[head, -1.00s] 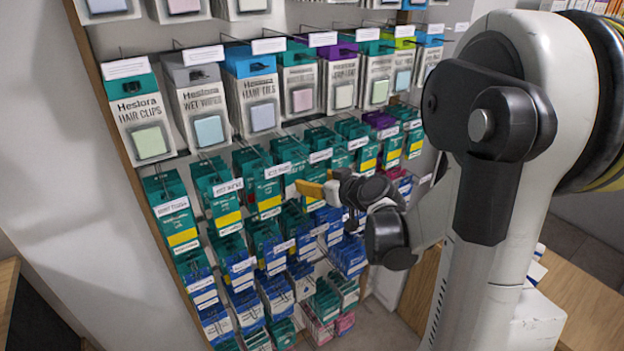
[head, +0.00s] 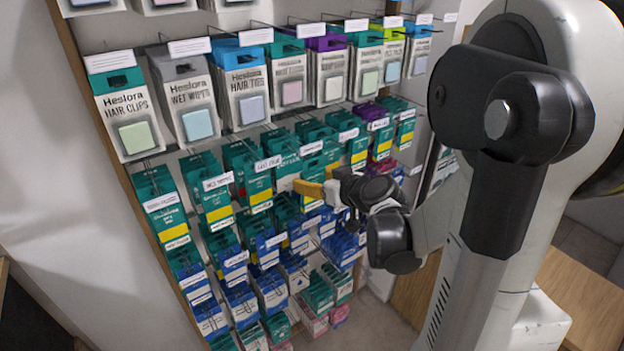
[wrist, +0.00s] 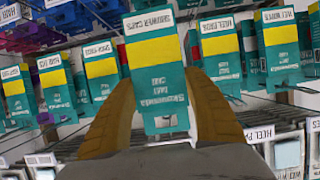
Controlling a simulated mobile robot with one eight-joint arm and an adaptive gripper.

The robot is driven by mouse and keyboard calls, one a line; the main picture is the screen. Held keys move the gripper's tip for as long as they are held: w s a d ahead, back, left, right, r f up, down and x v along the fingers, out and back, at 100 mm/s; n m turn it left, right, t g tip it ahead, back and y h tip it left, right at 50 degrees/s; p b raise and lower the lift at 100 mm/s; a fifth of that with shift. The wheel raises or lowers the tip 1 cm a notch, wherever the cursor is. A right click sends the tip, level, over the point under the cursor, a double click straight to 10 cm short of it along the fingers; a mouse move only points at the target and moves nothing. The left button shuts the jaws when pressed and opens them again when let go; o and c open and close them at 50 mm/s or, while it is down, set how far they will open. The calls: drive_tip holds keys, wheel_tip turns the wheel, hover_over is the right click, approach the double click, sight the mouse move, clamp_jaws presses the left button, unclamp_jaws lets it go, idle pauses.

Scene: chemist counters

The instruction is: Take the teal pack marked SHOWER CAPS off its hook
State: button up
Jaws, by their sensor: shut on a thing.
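The teal pack (wrist: 155,85) marked SHOWER CAPS is in the middle of the wrist view, upside down there, with a yellow band and a white name strip. My gripper (wrist: 160,100) has its two yellow fingers on either side of it and is shut on the pack. The pack's hook end is hard to make out near my gripper's body, so I cannot tell whether it is still on the hook. In the head view my gripper (head: 311,189) is in front of the row of teal packs, and its far finger is mostly hidden.
A teal pack marked HEEL PADS (wrist: 220,50) hangs close beside my right finger in the wrist view. Other teal packs (head: 170,210) crowd the same row. Large hanging packs (head: 245,90) are above, and blue packs (head: 238,262) below. Open floor lies right of the rack.

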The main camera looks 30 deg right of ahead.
drive_tip(key=s, duration=0.7)
idle(0.3)
drive_tip(key=shift+d, duration=0.1)
